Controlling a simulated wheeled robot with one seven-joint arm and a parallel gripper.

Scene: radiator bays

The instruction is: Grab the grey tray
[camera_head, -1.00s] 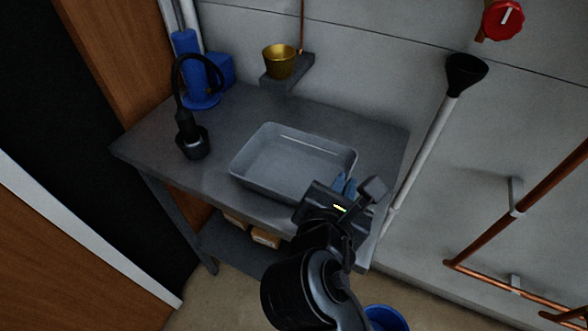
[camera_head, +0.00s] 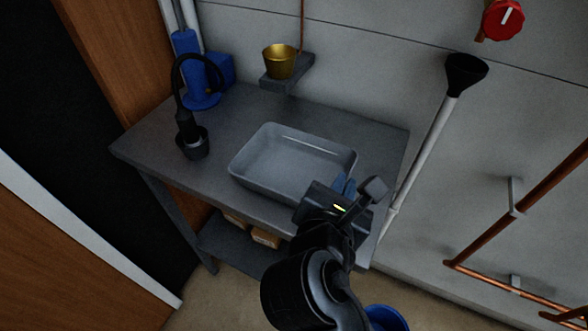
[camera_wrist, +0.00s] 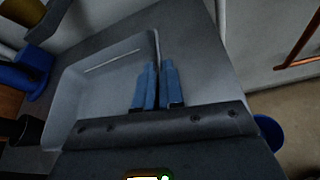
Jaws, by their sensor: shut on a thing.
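The grey tray (camera_head: 290,160) is a shallow rectangular pan with raised walls, resting on the dark workbench in the head view. It also shows in the wrist view (camera_wrist: 100,75). My gripper (camera_head: 344,185) is at the tray's right end. In the wrist view its two blue fingers (camera_wrist: 158,85) are close together, one on each side of the tray's right wall. The gripper is shut on that wall. The gripper body hides the tray's near right corner in the head view.
A black lamp-like tool (camera_head: 192,140) stands left of the tray on the workbench (camera_head: 385,130). A brass cup (camera_head: 279,62) sits on a small wall shelf behind. Blue objects (camera_head: 190,70) stand at the back left. A white pole with a black funnel (camera_head: 465,73) leans at the right.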

